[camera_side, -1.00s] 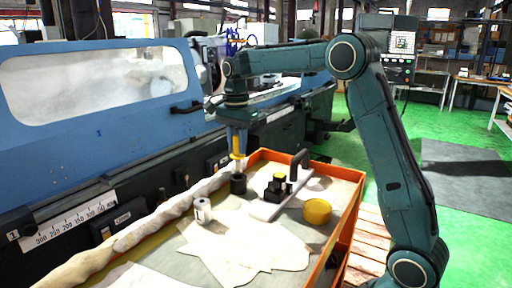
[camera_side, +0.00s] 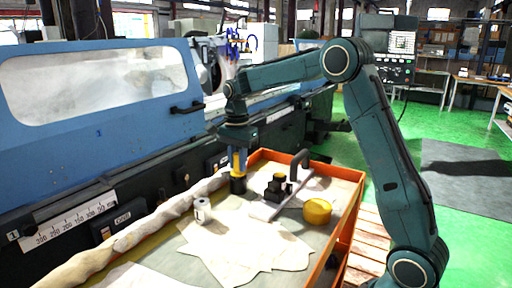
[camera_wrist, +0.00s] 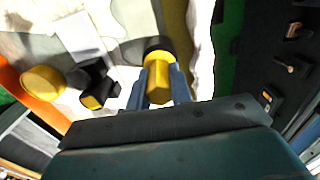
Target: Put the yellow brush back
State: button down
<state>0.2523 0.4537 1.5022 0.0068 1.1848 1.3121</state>
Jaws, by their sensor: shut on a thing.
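The yellow brush (camera_side: 237,162) is upright between the fingers of my gripper (camera_side: 237,160), which is shut on it. In the wrist view the brush (camera_wrist: 157,82) shows as a yellow cylinder between the two blue-grey fingers (camera_wrist: 158,85). A round black cup (camera_side: 238,185) stands directly below the brush, near the tray's left back corner. It also shows in the wrist view (camera_wrist: 157,45) at the brush's far end. The brush's lower end is at the cup's mouth; how far inside it reaches is hidden.
The orange-rimmed tray (camera_side: 350,225) holds a black-handled tool (camera_side: 298,170), small black blocks (camera_side: 274,188), a yellow round tin (camera_side: 317,211), a white roll (camera_side: 202,210) and pale cloths (camera_side: 245,245). A rolled cloth (camera_side: 150,230) runs along the left, beside the blue machine (camera_side: 100,100).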

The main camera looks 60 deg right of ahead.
jog(key=shift+f, duration=0.5)
jog(key=c, duration=1.3)
grip_release()
jog(key=shift+o, duration=0.2)
jog(key=shift+r, duration=0.1)
notch_tip(320, 180, up, 12)
jog(key=shift+r, duration=0.45)
